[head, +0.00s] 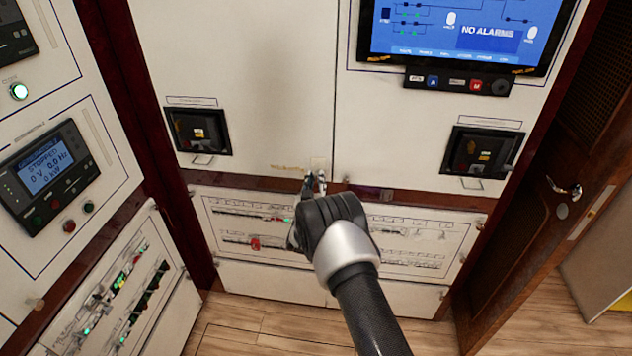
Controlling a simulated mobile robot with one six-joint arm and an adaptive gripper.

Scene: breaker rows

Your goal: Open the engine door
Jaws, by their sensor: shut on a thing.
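My gripper (315,183) reaches to the lower middle of the white cabinet wall. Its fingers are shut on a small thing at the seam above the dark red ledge. The fingers mostly hide that thing, so I cannot tell what it is. A small pale plate (318,163) shows just above the fingertips. A dark wooden door (520,235) with a metal lever handle (565,187) stands at the far right, well apart from my gripper. No label shows which door is the engine door.
Two black breakers (198,131) (482,153) flank the middle. A screen (465,30) reading "NO ALARMS" is above. Breaker rows (240,225) lie below the ledge. A control cabinet (50,175) stands at left. The wooden floor (265,325) in front looks clear.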

